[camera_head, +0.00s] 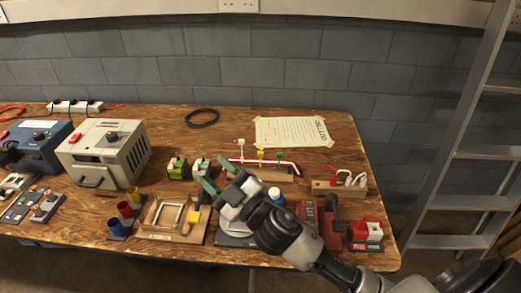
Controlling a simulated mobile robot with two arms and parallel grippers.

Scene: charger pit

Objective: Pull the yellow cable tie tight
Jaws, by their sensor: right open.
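The yellow cable tie (261,156) stands up from the red cable (285,163), which runs along a wooden block (284,174) at the middle back of the table. A white tie (241,147) is to its left and a green tie (279,158) to its right. My right gripper (219,178) reaches in from the lower right. Its two green-grey fingers are apart, with nothing seen between them. It is in front and left of the yellow tie, apart from it in the picture. My arm hides part of the table below. My left gripper is not in view.
A paper sheet (293,132) lies behind the ties, and a black cable coil (202,118) behind left. A wooden block with hooks (340,187) and a red tool (322,222) are at right. A wooden fixture (172,220) and a beige power unit (104,153) are left. A ladder stands right.

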